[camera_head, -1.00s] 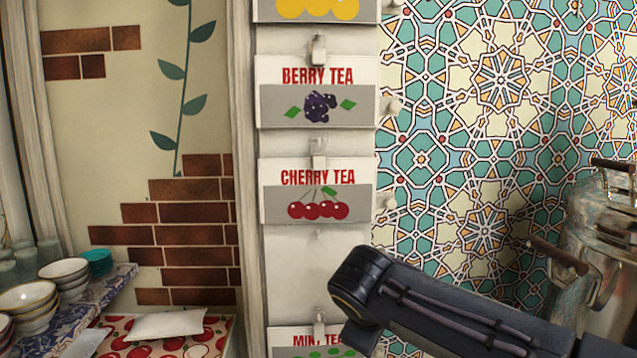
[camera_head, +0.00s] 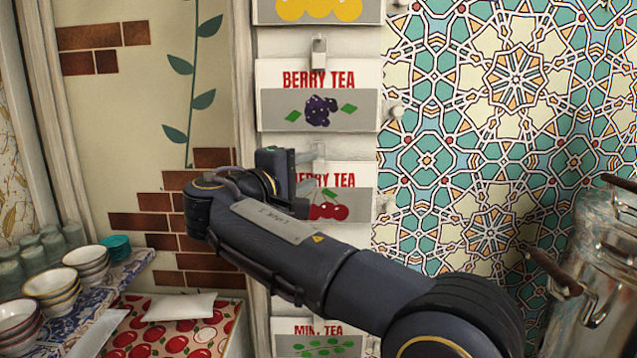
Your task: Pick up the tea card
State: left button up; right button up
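Tea cards hang in a column on a pale wooden board. They are the berry tea card (camera_head: 335,115), the cherry tea card (camera_head: 358,202), the mint tea card (camera_head: 318,346) and a card with yellow fruit (camera_head: 318,10) cut off at the top. My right gripper (camera_head: 308,172) is at the upper left part of the cherry tea card, just below the berry tea card, with its fingers pointing toward the board. It hides part of the cherry card's left side. I cannot tell whether its fingers touch the card. My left gripper is not in view.
A metal samovar (camera_head: 590,265) stands at the right, close to my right arm. Stacked bowls (camera_head: 52,284) and cups sit on a shelf at the lower left. A white packet (camera_head: 180,306) lies on a cherry-patterned surface. Pegs stick out beside the cards.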

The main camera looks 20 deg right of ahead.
jog(key=shift+x, duration=1.05)
jog(key=shift+s+a, duration=0.1)
grip_shut()
